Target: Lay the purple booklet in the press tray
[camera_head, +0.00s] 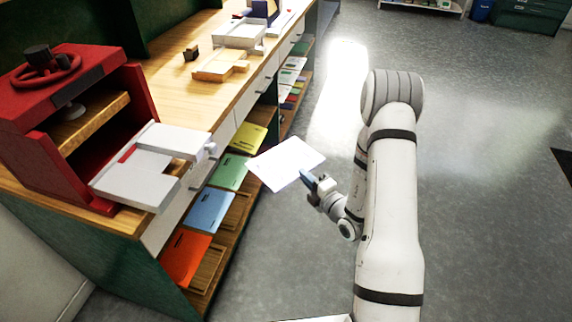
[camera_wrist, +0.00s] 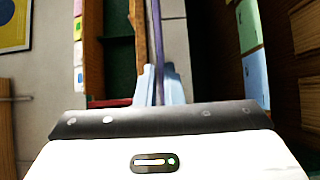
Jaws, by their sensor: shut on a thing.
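My gripper (camera_head: 308,181) is shut on the booklet (camera_head: 284,163), a thin flat sheet, over the floor beside the bench. Its upper face looks pale, nearly white, in the head view. In the wrist view the booklet shows edge-on as a thin purple strip (camera_wrist: 156,45) between my pale blue fingers (camera_wrist: 158,88). The press tray (camera_head: 128,189) is pale grey and juts from the front of the red press (camera_head: 40,112), left of the booklet and apart from it. No booklet is visible on the tray.
Yellow (camera_head: 250,136), green (camera_head: 230,171), blue (camera_head: 208,210) and orange (camera_head: 185,259) booklets lie on the shelf below the bench. The floor (camera_head: 470,200) on the right is clear.

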